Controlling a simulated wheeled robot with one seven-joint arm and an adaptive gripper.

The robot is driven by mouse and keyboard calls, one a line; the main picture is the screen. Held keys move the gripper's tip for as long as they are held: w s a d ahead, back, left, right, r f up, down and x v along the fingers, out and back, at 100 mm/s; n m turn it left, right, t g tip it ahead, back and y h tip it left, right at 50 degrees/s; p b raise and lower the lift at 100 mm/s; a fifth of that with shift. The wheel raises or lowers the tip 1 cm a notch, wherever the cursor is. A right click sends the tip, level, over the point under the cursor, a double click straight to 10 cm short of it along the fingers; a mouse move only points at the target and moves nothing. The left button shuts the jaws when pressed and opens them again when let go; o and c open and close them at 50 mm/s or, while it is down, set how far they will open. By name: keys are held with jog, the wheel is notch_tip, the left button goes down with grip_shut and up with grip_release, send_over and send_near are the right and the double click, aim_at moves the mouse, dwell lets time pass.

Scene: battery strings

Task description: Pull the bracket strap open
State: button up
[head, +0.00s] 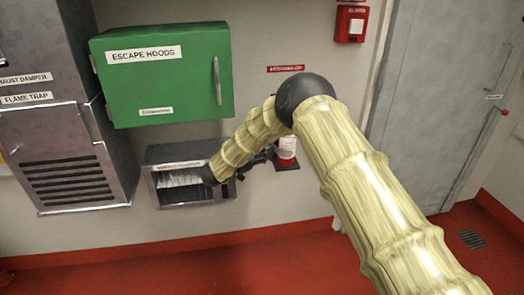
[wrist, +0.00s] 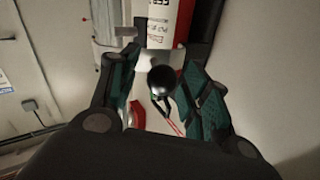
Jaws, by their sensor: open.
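The fire extinguisher (head: 286,152) hangs on the wall beyond my arm in the head view; my arm hides its upper part. In the wrist view its red and white labelled body (wrist: 165,25) lies beyond the fingers. I cannot tell whether either finger touches the knob. A grey metal piece (wrist: 124,31) shows beside the extinguisher; the strap itself is not clear. In the head view my gripper (head: 257,158) is small and dark, left of the extinguisher.
A green escape hoods cabinet (head: 165,85) hangs up and left of my arm. An open metal box (head: 205,198) is below it. A grey vented cabinet (head: 65,160) is at left, a grey door (head: 440,110) at right. The red floor (head: 300,265) is clear.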

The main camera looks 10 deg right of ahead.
notch_tip(320, 180, up, 10)
jog(key=shift+f, duration=0.2)
dwell(0.3)
